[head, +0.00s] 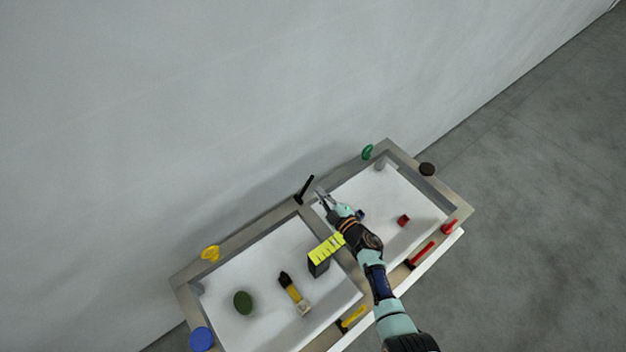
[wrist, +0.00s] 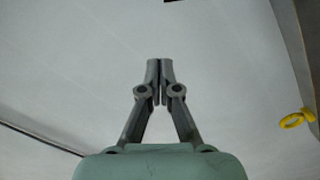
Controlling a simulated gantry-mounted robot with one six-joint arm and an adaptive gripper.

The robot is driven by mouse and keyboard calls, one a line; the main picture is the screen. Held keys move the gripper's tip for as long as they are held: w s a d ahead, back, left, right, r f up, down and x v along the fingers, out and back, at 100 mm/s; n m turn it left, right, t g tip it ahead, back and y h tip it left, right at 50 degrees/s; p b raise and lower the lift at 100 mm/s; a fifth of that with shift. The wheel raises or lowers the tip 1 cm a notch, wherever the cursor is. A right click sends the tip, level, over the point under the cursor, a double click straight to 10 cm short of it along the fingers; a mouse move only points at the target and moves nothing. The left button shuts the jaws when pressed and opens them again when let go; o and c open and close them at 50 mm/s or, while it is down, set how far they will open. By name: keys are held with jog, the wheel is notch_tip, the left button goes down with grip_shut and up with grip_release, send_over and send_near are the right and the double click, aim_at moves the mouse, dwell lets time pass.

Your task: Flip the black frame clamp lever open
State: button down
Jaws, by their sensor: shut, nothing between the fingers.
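The black clamp lever (head: 306,187) is on the far rim of the frame (head: 254,224), near the divider between the two trays. It sticks up at a slant. My gripper (head: 320,193) is just right of the lever in the head view, near the far rim, and a small gap shows between them. In the wrist view my gripper (wrist: 160,63) has its fingertips together with nothing between them. A dark piece at the top edge of that view is too cut off to identify.
A yellow ring-shaped part (head: 210,253) and a green one (head: 367,151) sit on the far rim. Red (head: 422,254) and yellow (head: 352,318) levers are on the near rim. A yellow-topped block (head: 322,258), a brush (head: 293,293) and a red cube (head: 403,220) lie in the trays.

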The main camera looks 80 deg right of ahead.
jog(key=shift+v, duration=1.75)
jog(key=w+r+m+g+h, duration=0.1)
jog(key=w+r+m+h, duration=0.2)
jog(key=w+r, duration=0.8)
jog(key=w+a+r+m+y, duration=0.1)
jog(key=w+a+r+m, duration=0.2)
jog(key=w+a+r, duration=0.6)
jog(key=w+a+r+n+t+y, duration=0.1)
jog(key=a+r+y, duration=0.2)
jog(key=a, duration=0.6)
jog(key=w+a+r+n+y, duration=0.15)
jog(key=a+y, duration=0.25)
jog(key=a, duration=0.5)
jog(key=w+a+r+t+y, duration=0.1)
jog(key=a+r+y, duration=0.2)
jog(key=a, duration=0.5)
jog(key=s+a+n+y, duration=0.1)
jog(key=a+y, duration=0.1)
jog(key=a, duration=0.3)
jog(key=s+a+r+n+g+y, duration=0.1)
jog(key=s+a+y, duration=0.1)
jog(key=a, duration=0.4)
jog(key=shift+s+r+n, duration=0.25)
jog(key=shift+r+n, duration=0.05)
jog(key=shift+n, duration=0.05)
jog(key=shift+a, duration=0.15)
